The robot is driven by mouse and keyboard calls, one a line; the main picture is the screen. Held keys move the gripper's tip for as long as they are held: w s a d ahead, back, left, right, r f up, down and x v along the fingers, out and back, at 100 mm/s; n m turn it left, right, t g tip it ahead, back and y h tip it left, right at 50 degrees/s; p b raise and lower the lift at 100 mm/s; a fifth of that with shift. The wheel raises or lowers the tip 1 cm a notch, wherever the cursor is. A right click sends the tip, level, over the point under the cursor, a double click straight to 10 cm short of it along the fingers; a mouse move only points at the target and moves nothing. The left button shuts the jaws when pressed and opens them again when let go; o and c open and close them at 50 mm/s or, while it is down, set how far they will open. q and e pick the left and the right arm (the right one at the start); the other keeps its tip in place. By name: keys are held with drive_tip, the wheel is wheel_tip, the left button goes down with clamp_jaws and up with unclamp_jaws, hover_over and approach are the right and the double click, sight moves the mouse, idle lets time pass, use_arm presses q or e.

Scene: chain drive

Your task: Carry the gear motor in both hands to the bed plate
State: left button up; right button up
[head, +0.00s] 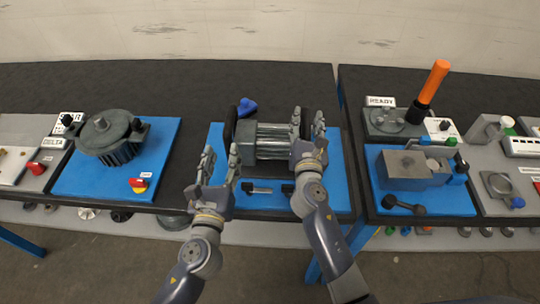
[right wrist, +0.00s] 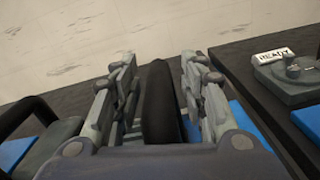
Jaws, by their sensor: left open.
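The gear motor (head: 270,141), a grey ribbed body with a black handle at each end, lies on the middle blue mat (head: 338,185). My right gripper (head: 308,118) is at its right end. In the right wrist view the black handle (right wrist: 161,105) stands between the fingers of my right gripper (right wrist: 160,75), with narrow gaps beside it. My left gripper (head: 220,160) is open and empty, in front of and left of the motor, apart from its left handle (head: 231,126). I cannot tell which surface is the bed plate.
A dark round finned unit (head: 110,138) stands on the left blue mat. A grey block (head: 405,170) sits on the right blue mat. An upright orange handle (head: 433,82) rises behind it. A blue piece (head: 247,106) lies behind the motor. A gap separates the two tables.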

drive_tip(key=s, duration=0.8)
drive_tip(key=s+a, duration=0.1)
drive_tip(key=s, duration=0.3)
drive_tip(key=shift+a, duration=0.1)
drive_tip(key=shift+w, duration=0.1)
